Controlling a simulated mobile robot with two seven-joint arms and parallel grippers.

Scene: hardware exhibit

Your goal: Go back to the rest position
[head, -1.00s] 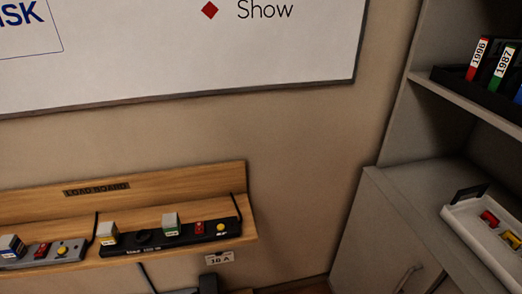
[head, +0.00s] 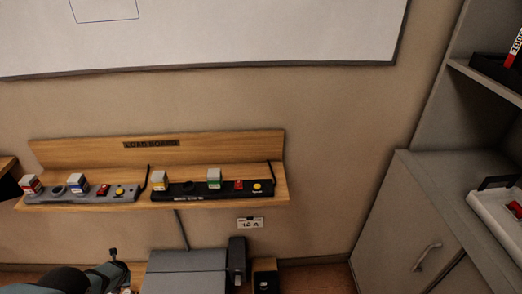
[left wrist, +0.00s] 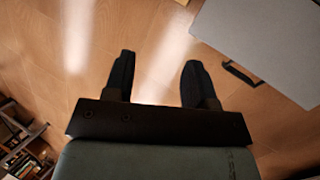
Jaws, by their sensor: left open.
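My left gripper (left wrist: 158,80) shows in the left wrist view with its two dark fingers apart and nothing between them, above the wooden floor. In the head view, part of my left arm (head: 75,280) shows at the bottom left, below the shelf. My right gripper is in neither view.
A wooden load board shelf (head: 230,192) on the wall holds a grey strip (head: 85,192) and a black strip (head: 200,190) with small blocks and buttons. Grey boxes (head: 187,262) stand below it. A grey cabinet (head: 400,220) with a white tray (head: 492,205) stands at the right.

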